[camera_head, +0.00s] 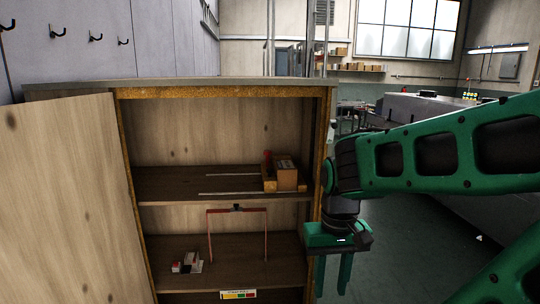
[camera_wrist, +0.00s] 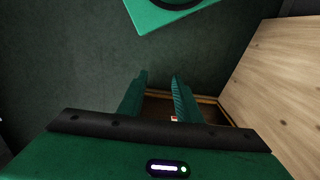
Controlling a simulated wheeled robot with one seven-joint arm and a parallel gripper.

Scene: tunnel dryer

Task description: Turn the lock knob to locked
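I cannot make out for sure which part is the lock knob. A small black part (camera_head: 236,207) sits at the top middle of a thin red frame (camera_head: 266,232) on the cabinet's lower shelf. A label strip (camera_head: 238,294) with yellow, red and green patches shows below it. A small red upright piece (camera_head: 267,156) stands by a brown block (camera_head: 286,173) on the upper shelf. My gripper (camera_head: 331,285) hangs fingers down just right of the cabinet opening, apart from these things. In the wrist view my gripper (camera_wrist: 160,82) shows two green fingers apart with nothing between them.
The wooden cabinet (camera_head: 220,92) has its door (camera_head: 65,200) swung open to the left. Small red and white pieces (camera_head: 187,263) lie on the lower shelf. Hooks (camera_head: 95,38) line the left wall. Dark floor (camera_head: 395,265) lies right of the cabinet.

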